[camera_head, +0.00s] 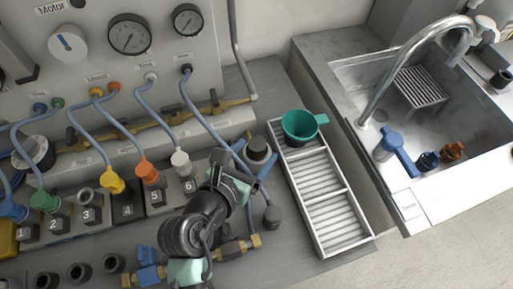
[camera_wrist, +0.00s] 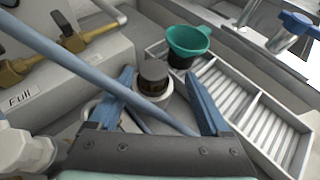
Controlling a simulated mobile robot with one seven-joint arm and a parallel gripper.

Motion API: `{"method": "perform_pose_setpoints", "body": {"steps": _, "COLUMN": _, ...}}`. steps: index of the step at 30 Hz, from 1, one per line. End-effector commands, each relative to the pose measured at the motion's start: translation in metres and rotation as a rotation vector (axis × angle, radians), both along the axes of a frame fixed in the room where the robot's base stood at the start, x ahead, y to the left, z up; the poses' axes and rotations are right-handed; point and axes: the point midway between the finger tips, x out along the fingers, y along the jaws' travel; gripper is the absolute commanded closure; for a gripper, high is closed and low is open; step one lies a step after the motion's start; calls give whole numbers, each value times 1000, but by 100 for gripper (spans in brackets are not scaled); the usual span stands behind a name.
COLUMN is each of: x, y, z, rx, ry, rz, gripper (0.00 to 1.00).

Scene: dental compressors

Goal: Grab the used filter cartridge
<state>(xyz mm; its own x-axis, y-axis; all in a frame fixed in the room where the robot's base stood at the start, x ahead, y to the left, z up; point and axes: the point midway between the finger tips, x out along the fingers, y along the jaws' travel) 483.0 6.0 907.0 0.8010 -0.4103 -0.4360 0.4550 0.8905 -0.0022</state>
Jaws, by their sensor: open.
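A dark cylinder with a grey cap, which looks like the used filter cartridge (camera_head: 258,145), stands upright in a round pale housing on the grey counter, left of the slatted tray. In the wrist view, the cartridge (camera_wrist: 153,76) shows ahead between my fingers, with a brownish lower body. My gripper (camera_head: 254,162) is open, its two blue fingers spread to either side of the housing. In the wrist view, my gripper (camera_wrist: 160,84) holds nothing. I cannot tell whether the fingers touch the housing.
A green funnel cup (camera_head: 300,126) sits on the white slatted tray (camera_head: 343,190), close right of the cartridge. A blue hose (camera_wrist: 85,70) crosses the wrist view at left. A brass pipe (camera_head: 170,130) runs behind. The sink (camera_head: 335,85) lies further right.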

Motion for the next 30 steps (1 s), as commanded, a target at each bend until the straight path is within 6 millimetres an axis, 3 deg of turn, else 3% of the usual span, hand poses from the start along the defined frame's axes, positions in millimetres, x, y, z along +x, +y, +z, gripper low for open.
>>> {"method": "perform_pose_setpoints", "body": {"steps": 18, "x": 56, "y": -20, "z": -28, "rx": -1, "ry": -2, "rz": 1, "gripper": 19}}
{"method": "perform_pose_setpoints", "body": {"steps": 27, "x": 59, "y": -20, "z": -30, "rx": 3, "ry": -3, "rz": 1, "gripper": 19}}
{"method": "perform_pose_setpoints", "body": {"steps": 30, "x": 59, "y": -21, "z": -30, "rx": 2, "ry": -2, "rz": 2, "gripper": 37}}
